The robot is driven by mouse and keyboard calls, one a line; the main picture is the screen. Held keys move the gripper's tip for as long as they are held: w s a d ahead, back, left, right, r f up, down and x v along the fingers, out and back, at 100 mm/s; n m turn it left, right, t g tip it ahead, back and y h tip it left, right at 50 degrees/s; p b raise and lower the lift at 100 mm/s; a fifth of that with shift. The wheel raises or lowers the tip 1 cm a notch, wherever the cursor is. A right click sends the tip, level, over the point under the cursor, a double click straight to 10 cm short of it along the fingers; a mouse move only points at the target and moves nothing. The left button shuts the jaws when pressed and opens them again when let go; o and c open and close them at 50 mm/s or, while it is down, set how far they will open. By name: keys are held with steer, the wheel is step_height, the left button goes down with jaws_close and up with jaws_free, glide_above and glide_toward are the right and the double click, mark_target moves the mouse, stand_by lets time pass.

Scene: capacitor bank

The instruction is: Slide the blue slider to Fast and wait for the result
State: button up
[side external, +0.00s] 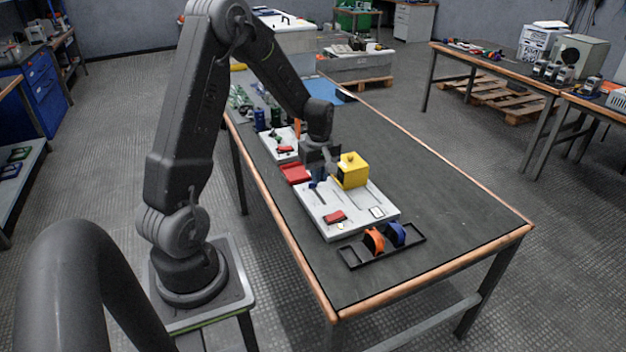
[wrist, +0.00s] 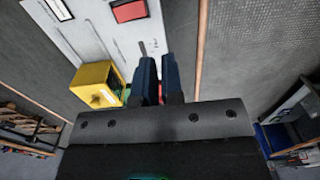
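The light grey panel (side external: 345,217) lies on the dark bench top, with thin slots in its face; it also shows in the wrist view (wrist: 88,35). My gripper (side external: 317,180) points down over the panel's far left part, beside a yellow box (side external: 351,171). In the wrist view its two dark blue fingers (wrist: 159,62) stand close together with a narrow gap. A slot with a dark end (wrist: 142,47) runs up to the fingertips. I cannot make out the blue slider apart from the blue fingers, nor whether anything is between them. The Fast marking is not readable.
The yellow box (wrist: 97,85) is close to the left of my fingers in the wrist view. A red block (side external: 334,216) sits on the panel's near part. A black tray (side external: 352,262) with orange and blue round parts stands in front. The bench's right side is clear.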

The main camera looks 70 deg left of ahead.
steer(key=o, duration=0.3)
steer(key=w+a+n, duration=0.1)
steer(key=a+n, duration=0.1)
steer(key=w+a+f+n, duration=0.1)
steer(key=a+n, duration=0.2)
steer(key=w+a+f+n, duration=0.1)
steer(key=a+n, duration=0.1)
steer(key=shift+w+a+n, duration=0.25)
steer(key=shift+n, duration=0.15)
steer(key=shift+o, duration=0.2)
steer(key=n, duration=1)
glide_above(313, 185)
steer(key=f, duration=0.3)
steer(key=shift+w+a+f, duration=0.1)
steer(key=shift+a+f, duration=0.05)
steer(key=shift+a, duration=0.2)
steer(key=shift+f, duration=4.45)
jaws_close()
